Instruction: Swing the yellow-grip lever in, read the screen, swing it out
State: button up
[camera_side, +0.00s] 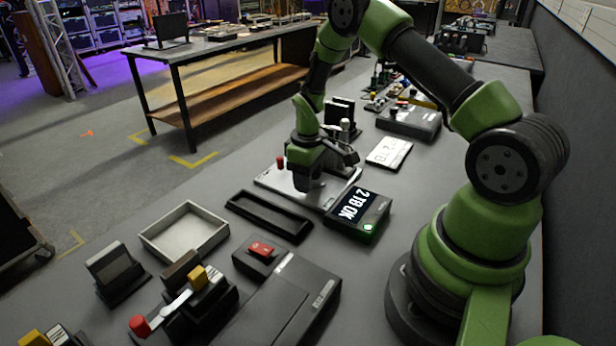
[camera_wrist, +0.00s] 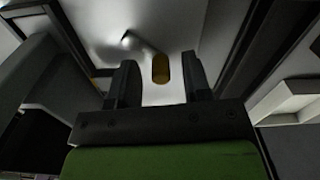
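A yellow grip (camera_wrist: 160,69) shows in the wrist view over a pale plate, between and just beyond my fingertips. My gripper (camera_wrist: 160,82) is open, with a gap on both sides of the grip. In the side view my gripper (camera_side: 318,178) is low over the white plate (camera_side: 285,188) and hides the grip. A red knob (camera_side: 280,162) stands at the plate's left edge. The screen (camera_side: 353,204) sits just in front of the plate, lit with white characters that look like "2 1B OK". A green light (camera_side: 368,227) glows on its box.
An empty black tray (camera_side: 268,216) and a white tray (camera_side: 185,232) lie left of the screen. A red-knobbed lever (camera_side: 140,325) beside a yellow block (camera_side: 198,278) is at front left. A white card (camera_side: 389,152) lies behind.

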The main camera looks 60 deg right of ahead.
notch_tip(320, 180, up, 10)
dwell(0.6)
jog(key=s+a+r+m+t, duration=0.2)
jog(key=s+a+r, duration=0.35)
jog(key=r, duration=0.35)
jog(key=s+a+r+m+t, duration=0.2)
jog(key=s+a+r+t, duration=0.15)
jog(key=a+r, duration=0.4)
jog(key=s+a+r+m+t+y, duration=0.1)
jog(key=s+a+r+y, duration=0.1)
jog(key=s, duration=0.7)
jog(key=shift+s+r+m+t, duration=0.2)
jog(key=shift+r+m+t, duration=0.1)
jog(key=shift+t, duration=0.05)
jog(key=shift+a, duration=0.1)
